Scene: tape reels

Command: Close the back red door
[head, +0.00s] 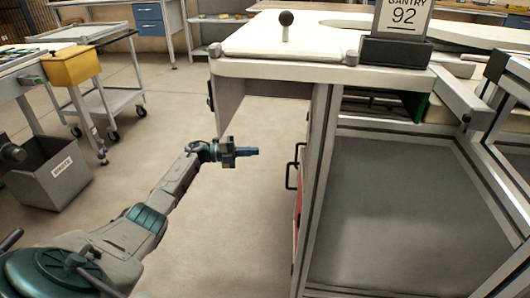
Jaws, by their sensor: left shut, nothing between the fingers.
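A grey panel (229,106) stands out from the side of the white-topped cabinet at its far end, with a dark handle at its left edge. It looks like a door standing open with its inner face toward me; no red shows on it. Nearer, a narrow strip of red (296,222) shows edge-on along the cabinet side, by black handles (291,176). My left gripper (254,151) is shut and empty. In the picture it lies just below the grey panel's lower edge, left of the handles, pointing right. I cannot tell whether it touches the panel. My right gripper is out of view.
A grey waste bin (50,172) and a cart (97,76) stand at left. The floor (225,215) around my left arm is clear.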

